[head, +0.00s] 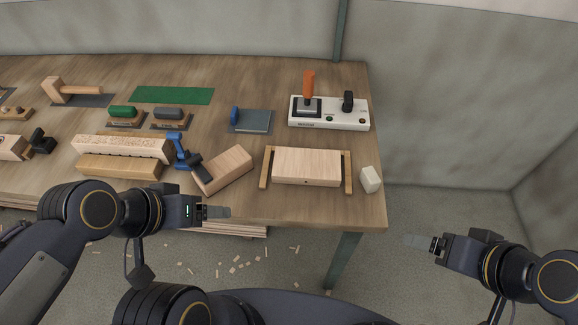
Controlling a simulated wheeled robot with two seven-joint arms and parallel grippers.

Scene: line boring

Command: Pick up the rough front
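A pale wooden piece with a rough, speckled face (122,148) lies at the left of the bench, just behind a smoother yellow-brown wooden block (118,167); it looks like the rough front. Another pale wooden board (307,167) with a small dark spot lies between two wooden side bars at the right. My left gripper (218,212) is at the bench's front edge, in front of the tilted wooden block, and holds nothing that I can see. My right gripper (418,241) is off the bench's right front corner, with nothing visible in it. The finger gaps cannot be made out.
A tilted wooden block (224,170) and a blue-handled tool (182,150) stand right of the rough piece. Green and grey brushes (126,114), a mallet (75,89), a green mat (172,95), a white control box (330,113) and a pale block (371,179) are also on the bench (270,75).

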